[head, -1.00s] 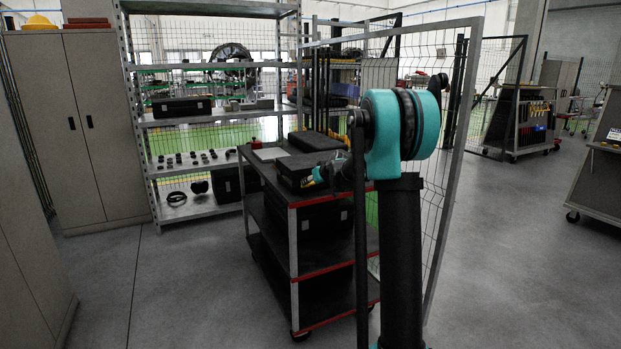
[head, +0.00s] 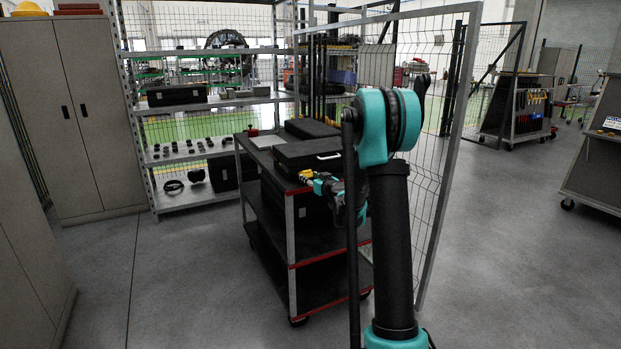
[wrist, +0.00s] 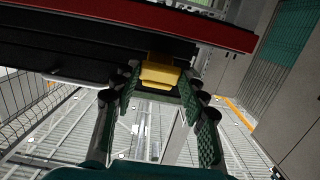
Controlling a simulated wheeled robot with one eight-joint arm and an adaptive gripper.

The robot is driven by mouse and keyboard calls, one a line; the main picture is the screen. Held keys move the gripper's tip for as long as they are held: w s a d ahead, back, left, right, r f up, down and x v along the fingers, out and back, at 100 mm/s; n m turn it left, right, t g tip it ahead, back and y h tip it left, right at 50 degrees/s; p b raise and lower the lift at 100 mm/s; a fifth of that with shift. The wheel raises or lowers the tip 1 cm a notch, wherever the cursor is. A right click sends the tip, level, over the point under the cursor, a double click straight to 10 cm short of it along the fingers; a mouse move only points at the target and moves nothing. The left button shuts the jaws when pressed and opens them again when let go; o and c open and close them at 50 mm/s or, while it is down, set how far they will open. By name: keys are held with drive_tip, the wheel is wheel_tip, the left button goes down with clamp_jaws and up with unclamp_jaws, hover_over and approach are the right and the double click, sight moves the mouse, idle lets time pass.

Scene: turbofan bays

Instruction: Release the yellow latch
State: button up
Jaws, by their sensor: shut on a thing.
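The yellow latch (wrist: 160,72) sits between my fingertips in the wrist view, below the dark case edge and a red strip. My gripper (wrist: 159,88) has a finger on either side of the latch and is shut on it. In the head view, yellow (head: 305,174) shows at my gripper (head: 315,181), by the near top corner of the cart (head: 291,240). A dark case (head: 300,152) with a pale handle lies on the cart top. The exact contact is too small to see in the head view.
A wire mesh panel (head: 440,170) stands just right of the cart and close to my arm. Shelving (head: 205,197) with small parts stands behind. A grey cabinet (head: 100,140) is at left. The floor in front of the cart is clear.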

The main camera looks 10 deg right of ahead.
idle(0.3)
drive_tip(key=o, duration=1.2)
drive_tip(key=shift+c, duration=0.2)
drive_tip(key=v, duration=1.2)
